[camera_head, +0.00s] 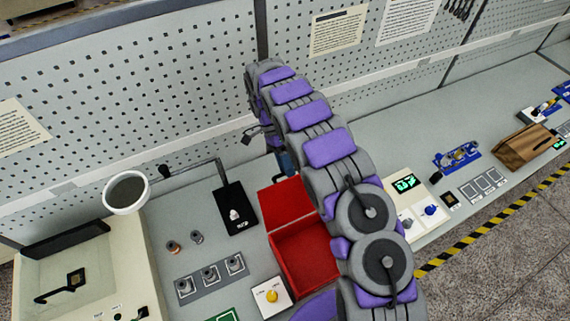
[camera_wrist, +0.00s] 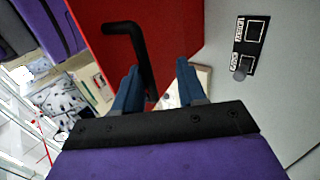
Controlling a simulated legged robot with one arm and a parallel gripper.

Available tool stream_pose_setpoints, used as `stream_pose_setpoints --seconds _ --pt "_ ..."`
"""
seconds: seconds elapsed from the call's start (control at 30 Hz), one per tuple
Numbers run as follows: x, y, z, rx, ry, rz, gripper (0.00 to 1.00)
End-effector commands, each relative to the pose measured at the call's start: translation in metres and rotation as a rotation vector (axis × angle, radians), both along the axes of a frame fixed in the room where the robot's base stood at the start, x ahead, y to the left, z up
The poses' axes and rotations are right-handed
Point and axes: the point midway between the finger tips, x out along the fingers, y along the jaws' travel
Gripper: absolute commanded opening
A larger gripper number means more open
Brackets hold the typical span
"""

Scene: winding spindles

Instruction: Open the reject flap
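The reject flap is a red panel (camera_head: 286,203) at the far side of an open red box (camera_head: 303,256), whose inside shows. The panel appears raised; its exact angle is hard to tell. In the wrist view the red flap (camera_wrist: 178,35) fills the upper middle, with a black bent handle (camera_wrist: 137,52) standing out from it. My gripper (camera_wrist: 160,78) has its two blue fingers apart. The handle's lower end lies between them in the picture, nearer the left finger; contact is unclear. In the head view my gripper (camera_head: 285,160) is just beyond the flap, partly hidden by my arm.
A black pad (camera_head: 235,208) with a small pale part lies left of the flap. A white cup (camera_head: 126,192) and a yellow-knob box (camera_head: 271,295) stand further left and in front. A perforated wall (camera_head: 180,80) closes off the back. A panel with a green display (camera_head: 404,184) is at the right.

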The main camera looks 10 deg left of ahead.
Motion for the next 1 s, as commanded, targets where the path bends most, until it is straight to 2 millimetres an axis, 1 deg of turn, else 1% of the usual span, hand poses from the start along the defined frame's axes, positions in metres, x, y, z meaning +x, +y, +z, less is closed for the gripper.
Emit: stream_pose_setpoints --seconds 0.17,0.27,0.43,0.6,0.67,1.0 --pt "0.0 0.0 0.001 0.0 0.0 0.0 0.38" --pt "0.0 0.0 0.005 0.0 0.001 -0.001 0.38" --pt "-0.001 0.002 0.019 -0.001 0.002 0.001 0.38" --pt "-0.001 0.001 0.039 -0.001 0.003 0.001 0.38" --pt "-0.006 -0.003 0.036 -0.003 0.003 0.001 0.38" --pt "-0.036 -0.015 0.037 -0.002 0.005 0.0 0.38"
